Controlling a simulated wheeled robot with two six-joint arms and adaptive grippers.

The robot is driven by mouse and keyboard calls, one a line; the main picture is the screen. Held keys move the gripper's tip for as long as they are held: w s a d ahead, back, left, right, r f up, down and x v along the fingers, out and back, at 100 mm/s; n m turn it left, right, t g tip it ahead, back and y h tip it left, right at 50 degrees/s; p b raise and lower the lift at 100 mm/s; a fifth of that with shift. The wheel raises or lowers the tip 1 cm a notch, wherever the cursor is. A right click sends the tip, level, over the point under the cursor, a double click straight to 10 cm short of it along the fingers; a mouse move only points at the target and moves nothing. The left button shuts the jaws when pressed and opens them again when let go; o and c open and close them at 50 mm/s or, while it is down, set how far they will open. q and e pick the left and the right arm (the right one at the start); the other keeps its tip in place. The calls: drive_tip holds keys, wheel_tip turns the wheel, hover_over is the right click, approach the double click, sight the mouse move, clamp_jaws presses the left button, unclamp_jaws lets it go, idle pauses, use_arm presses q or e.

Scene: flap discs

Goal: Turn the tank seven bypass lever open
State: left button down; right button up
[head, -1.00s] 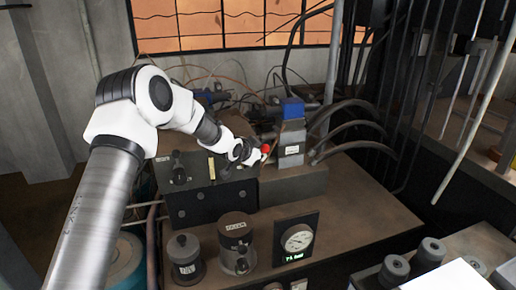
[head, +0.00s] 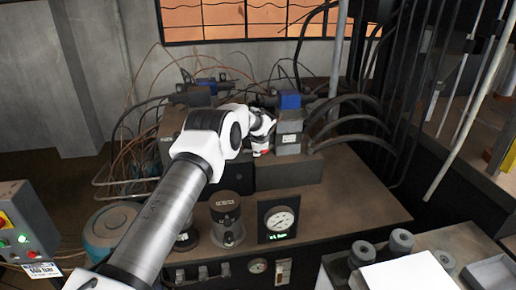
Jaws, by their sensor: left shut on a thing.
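My left arm reaches across the bench from the lower left. Its gripper (head: 261,147) points down in front of the valve block and is shut on the red-tipped bypass lever. Only a bit of the lever's red knob (head: 265,152) shows at the fingertips; its shaft is hidden. The grey valve block (head: 289,133) with a blue top stands just right of the gripper. The exact angle of the lever cannot be told. My right gripper is not in view.
A round gauge (head: 280,221) and a dark cylindrical cap (head: 226,217) stand in front on the bench (head: 345,200). Black hoses (head: 355,125) arch to the right. A control box (head: 25,225) with a green light is at far left. Bare bench lies right of the gauge.

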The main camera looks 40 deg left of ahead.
use_arm(q)
drive_tip(key=shift+f, duration=0.2)
idle(0.4)
drive_tip(key=c, duration=1.4)
unclamp_jaws()
drive_tip(key=shift+o, duration=0.8)
drive_tip(key=shift+w+f, duration=0.2)
drive_tip(key=v, duration=1.2)
drive_tip(key=shift+w, duration=0.15)
drive_tip(key=shift+d, duration=0.1)
